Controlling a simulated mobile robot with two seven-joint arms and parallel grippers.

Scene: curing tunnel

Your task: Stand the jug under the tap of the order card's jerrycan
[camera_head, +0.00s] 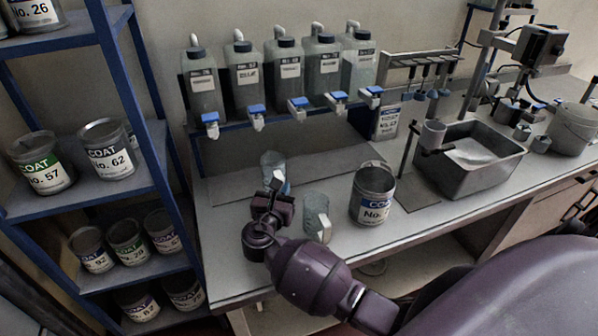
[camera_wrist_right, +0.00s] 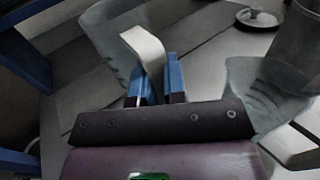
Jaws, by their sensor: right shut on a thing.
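Several translucent jerrycans (camera_head: 284,68) stand in a row on a blue shelf at the back of the bench. Their labels are too small to read surely. Each has a white tap with a blue handle, such as the middle tap (camera_head: 299,103). My right gripper (camera_head: 277,186) is shut on the pale handle of a clear jug (camera_head: 272,162), left of centre on the bench. In the wrist view the blue fingers (camera_wrist_right: 158,78) grip that handle (camera_wrist_right: 145,45); the jug (camera_wrist_right: 107,35) is beyond. I cannot tell whether it touches the bench. No order card is clearly visible. My left gripper is out of view.
A second clear jug (camera_head: 315,214) stands close right of my right gripper. A COAT can (camera_head: 372,195) stands beside it. Farther right are a stand (camera_head: 408,160) and a grey sink tub (camera_head: 470,160). A blue rack (camera_head: 110,90) of cans borders the left.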

